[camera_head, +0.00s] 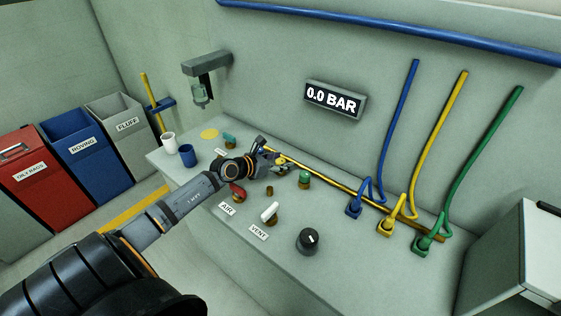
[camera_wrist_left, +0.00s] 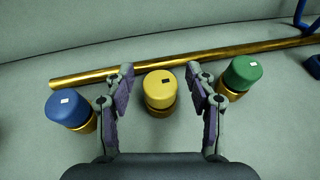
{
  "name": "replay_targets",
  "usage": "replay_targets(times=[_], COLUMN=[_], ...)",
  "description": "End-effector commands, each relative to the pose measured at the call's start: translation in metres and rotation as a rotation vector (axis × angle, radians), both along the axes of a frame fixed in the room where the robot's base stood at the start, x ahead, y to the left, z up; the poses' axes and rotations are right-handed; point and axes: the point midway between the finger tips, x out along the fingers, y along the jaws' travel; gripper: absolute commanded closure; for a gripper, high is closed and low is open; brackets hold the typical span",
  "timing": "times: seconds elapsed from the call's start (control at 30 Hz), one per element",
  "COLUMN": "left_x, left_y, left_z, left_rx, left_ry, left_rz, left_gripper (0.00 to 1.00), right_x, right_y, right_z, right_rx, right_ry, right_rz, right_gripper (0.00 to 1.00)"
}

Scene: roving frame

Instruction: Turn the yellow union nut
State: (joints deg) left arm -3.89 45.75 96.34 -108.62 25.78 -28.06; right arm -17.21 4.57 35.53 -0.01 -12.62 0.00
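The yellow union nut (camera_wrist_left: 160,88) is a yellow cap on a brass stub, standing in the middle of the left wrist view. My left gripper (camera_wrist_left: 160,85) is open, with one finger on each side of the yellow nut and a visible gap on both sides. In the head view my left gripper (camera_head: 273,158) is over the bench and largely hides the yellow nut. A blue nut (camera_wrist_left: 68,108) stands outside the left finger, and a green nut (camera_wrist_left: 242,73) stands just outside the right finger. My right gripper is not in view.
A brass pipe (camera_wrist_left: 100,75) runs behind the nuts. On the bench (camera_head: 300,270) are a red-handled valve (camera_head: 238,192), a white-handled valve (camera_head: 269,212), a black knob (camera_head: 308,240) and two cups. A display (camera_head: 335,99) reads 0.0 BAR. Coloured hoses rise at right.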

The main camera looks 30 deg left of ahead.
Motion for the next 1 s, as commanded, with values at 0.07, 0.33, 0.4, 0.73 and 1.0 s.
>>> replay_targets(times=[0.07,0.33,0.4,0.73,1.0], left_x=[0.000,0.000,0.000,0.000,0.000], left_y=[0.000,0.001,0.000,0.000,0.000], left_z=[0.000,0.017,0.033,0.093,0.100], left_rx=[0.000,0.006,0.009,0.004,-0.001], left_ry=[0.000,-0.003,-0.003,-0.001,0.000], left_rz=[0.000,-0.002,-0.004,-0.001,0.000], left_gripper=[0.44,0.44,0.44,0.44,0.44], right_x=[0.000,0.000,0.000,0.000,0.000], right_y=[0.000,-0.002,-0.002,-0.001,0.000], right_z=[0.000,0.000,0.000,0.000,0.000], right_rx=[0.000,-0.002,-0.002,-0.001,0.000], right_ry=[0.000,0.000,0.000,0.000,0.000], right_rz=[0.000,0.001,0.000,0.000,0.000], right_gripper=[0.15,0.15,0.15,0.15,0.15])
